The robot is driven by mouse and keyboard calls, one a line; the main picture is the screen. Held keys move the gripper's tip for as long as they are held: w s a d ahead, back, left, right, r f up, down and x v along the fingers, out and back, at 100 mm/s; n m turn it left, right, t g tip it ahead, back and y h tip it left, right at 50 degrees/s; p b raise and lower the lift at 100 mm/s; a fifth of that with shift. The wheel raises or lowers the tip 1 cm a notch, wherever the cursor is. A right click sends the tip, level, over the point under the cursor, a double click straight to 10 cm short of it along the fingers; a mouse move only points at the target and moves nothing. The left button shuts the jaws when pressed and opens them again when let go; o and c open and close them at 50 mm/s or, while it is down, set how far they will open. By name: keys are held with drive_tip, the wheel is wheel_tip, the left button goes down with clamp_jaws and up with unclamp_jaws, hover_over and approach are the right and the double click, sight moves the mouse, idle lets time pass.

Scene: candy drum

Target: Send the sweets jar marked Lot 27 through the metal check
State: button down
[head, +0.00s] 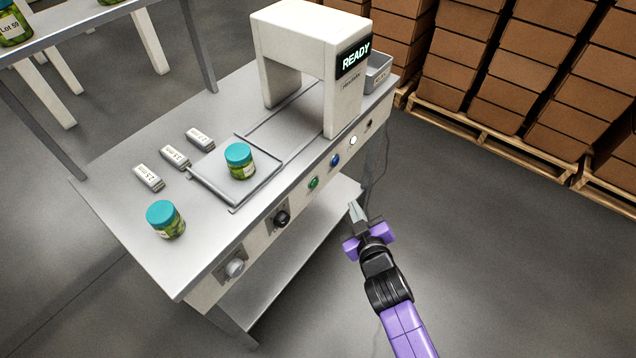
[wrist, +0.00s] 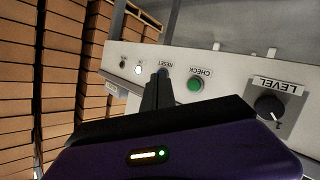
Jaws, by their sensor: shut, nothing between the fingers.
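A jar with a teal lid and green sweets (head: 240,162) stands upright on the metal detector's tray (head: 213,189); its lot label is not readable. A second teal-lidded jar (head: 165,219) stands on the bench left of the tray. The white detector arch (head: 345,95) shows READY on its screen (head: 354,58). The front panel has a green button (head: 314,183), marked CHECK in the wrist view (wrist: 195,84), and a blue button (head: 335,160) marked RESET. My gripper (head: 356,212) is shut and empty, in front of the panel. In the wrist view its fingers (wrist: 158,88) point at the panel near RESET.
Three small labelled blocks (head: 174,156) lie on the bench left of the tray. A grey bin (head: 377,72) sits beyond the arch. Stacked cartons on pallets (head: 500,120) stand at right. Floor before the bench is clear.

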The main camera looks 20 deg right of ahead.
sight(315, 183)
drive_tip(key=w+a+b, duration=0.5)
drive_tip(key=w+b, duration=0.1)
drive_tip(key=w, duration=0.1)
drive_tip(key=shift+a, duration=0.15)
idle(0.3)
drive_tip(key=shift+w, duration=0.1)
idle(1.8)
drive_tip(key=shift+w+a+b, duration=0.25)
drive_tip(key=shift+w+b, duration=0.05)
drive_tip(key=shift+b, duration=0.15)
